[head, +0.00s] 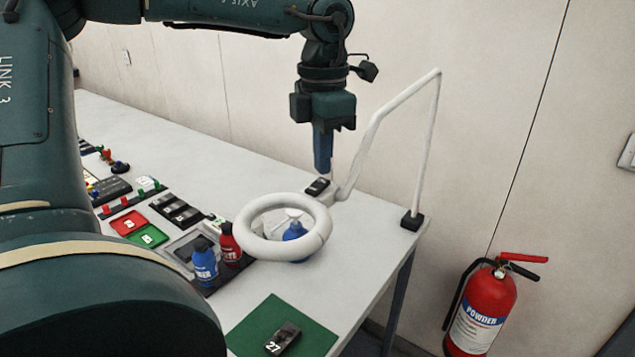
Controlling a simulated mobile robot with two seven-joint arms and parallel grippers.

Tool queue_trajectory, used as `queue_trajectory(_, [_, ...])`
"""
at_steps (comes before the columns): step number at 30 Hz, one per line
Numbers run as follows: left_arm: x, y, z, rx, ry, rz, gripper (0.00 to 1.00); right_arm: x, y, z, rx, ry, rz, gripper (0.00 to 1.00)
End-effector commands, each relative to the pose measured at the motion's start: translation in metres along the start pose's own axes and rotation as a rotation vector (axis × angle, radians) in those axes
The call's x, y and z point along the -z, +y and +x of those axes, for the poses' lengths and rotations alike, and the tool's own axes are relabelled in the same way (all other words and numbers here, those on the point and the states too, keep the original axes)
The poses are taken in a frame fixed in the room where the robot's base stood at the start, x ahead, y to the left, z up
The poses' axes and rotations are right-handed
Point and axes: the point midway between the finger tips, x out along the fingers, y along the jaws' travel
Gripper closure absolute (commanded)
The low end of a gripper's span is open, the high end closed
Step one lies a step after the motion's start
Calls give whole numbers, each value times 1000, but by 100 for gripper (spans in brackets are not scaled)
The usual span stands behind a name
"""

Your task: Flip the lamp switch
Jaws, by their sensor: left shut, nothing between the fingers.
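The lamp has a white ring head (250,240) low over the table and a jointed white arm (396,103) that comes down to a black clamp (412,221) at the table's right edge. A small black switch (317,187) sits on the lamp's white bracket, just behind the ring. My left gripper (323,170) points straight down with its blue fingers shut and empty. Its tips are right by the switch in the picture, seemingly just above it; I cannot tell whether they touch. My right gripper is not in view.
Blue (204,262) and red (229,244) bottles stand left of the ring. Another blue bottle (294,231) shows through it. A green mat (250,325) bears a black part numbered 27 (283,338). Red (130,222) and green (148,236) trays lie left. A fire extinguisher (483,310) is beyond the table's right edge.

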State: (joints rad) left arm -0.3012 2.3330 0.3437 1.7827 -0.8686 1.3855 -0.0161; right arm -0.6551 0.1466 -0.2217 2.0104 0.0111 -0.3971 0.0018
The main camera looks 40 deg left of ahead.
Motion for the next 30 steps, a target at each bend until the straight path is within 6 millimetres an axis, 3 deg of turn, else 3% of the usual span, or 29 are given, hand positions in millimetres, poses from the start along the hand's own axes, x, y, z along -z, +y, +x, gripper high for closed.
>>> queue_trajectory(30, [0,0,6,0,0,0,100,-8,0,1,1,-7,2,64])
